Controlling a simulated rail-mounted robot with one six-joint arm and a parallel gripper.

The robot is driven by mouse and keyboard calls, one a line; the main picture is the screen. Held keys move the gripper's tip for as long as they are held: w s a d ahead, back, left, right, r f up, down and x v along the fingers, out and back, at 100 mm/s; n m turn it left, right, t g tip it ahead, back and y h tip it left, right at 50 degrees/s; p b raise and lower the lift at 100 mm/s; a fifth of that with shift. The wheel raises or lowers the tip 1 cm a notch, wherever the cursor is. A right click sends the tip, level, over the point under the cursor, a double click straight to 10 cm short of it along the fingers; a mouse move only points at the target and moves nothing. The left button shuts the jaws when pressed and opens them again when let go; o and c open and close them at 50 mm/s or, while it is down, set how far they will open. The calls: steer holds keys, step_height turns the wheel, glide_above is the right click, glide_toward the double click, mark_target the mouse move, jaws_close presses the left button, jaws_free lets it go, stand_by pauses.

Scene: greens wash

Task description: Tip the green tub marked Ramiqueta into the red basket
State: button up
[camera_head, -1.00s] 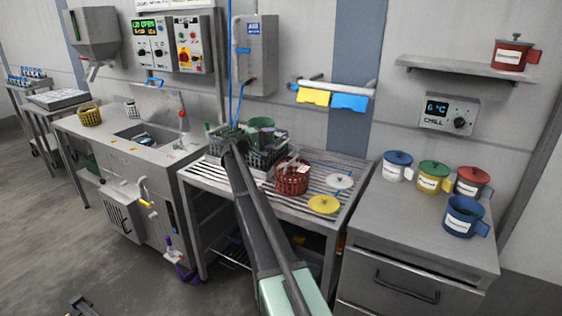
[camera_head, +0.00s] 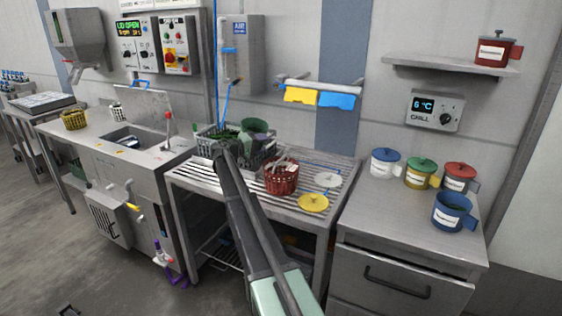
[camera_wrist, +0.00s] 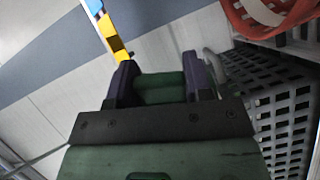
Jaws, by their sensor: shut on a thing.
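A dark green tub (camera_head: 256,127) shows beyond the end of my arm, over the back of the crates on the slatted table; its marking is not readable. In the wrist view my gripper (camera_wrist: 160,78) has its dark fingers shut on a green piece (camera_wrist: 160,91), apparently part of the tub; the rest of the tub is not clear there. In the head view my forearm hides most of the gripper. The red basket (camera_head: 281,181) stands on the slatted table, right of the tub, with pale and dark contents. Its rim also shows at the wrist view's top right (camera_wrist: 245,25).
A dark grey crate (camera_head: 257,163) lies beside the basket, with a lighter crate holding greens behind my forearm. Yellow (camera_head: 313,202) and white (camera_head: 327,180) lids lie right of the basket. Several lidded tubs stand on the right counter (camera_head: 390,218).

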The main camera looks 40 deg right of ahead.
steer(key=shift+s+d+f+m+y+b, duration=0.15)
steer(key=shift+s+f+m+y+b, duration=0.2)
steer(key=shift+f+m, duration=0.35)
steer(key=shift+s+f+m, duration=0.35)
steer(key=shift+f+m, duration=0.15)
steer(key=shift+s+d+m+t+y, duration=0.2)
steer(key=shift+s+m+t+y, duration=0.25)
steer(key=shift+m, duration=0.25)
stand_by(0.4)
steer(key=shift+r+m+p, duration=0.1)
steer(key=shift+m+p, duration=0.45)
steer(key=shift+m, duration=0.15)
stand_by(0.4)
steer(key=shift+w+a+f+m+t+b, duration=0.1)
steer(key=shift+w+f+m+t+b, duration=0.25)
steer(key=shift+f+m, duration=0.35)
stand_by(0.4)
steer(key=shift+w+r+m+t+y+p, duration=0.15)
steer(key=shift+r+m+t+y+p, duration=0.1)
steer(key=shift+m+t+y+p, duration=0.25)
stand_by(0.7)
steer(key=shift+w+a+f+m+b, duration=0.1)
steer(key=shift+w+f+m+b, duration=0.15)
steer(key=shift+f+m+b, duration=0.45)
stand_by(0.7)
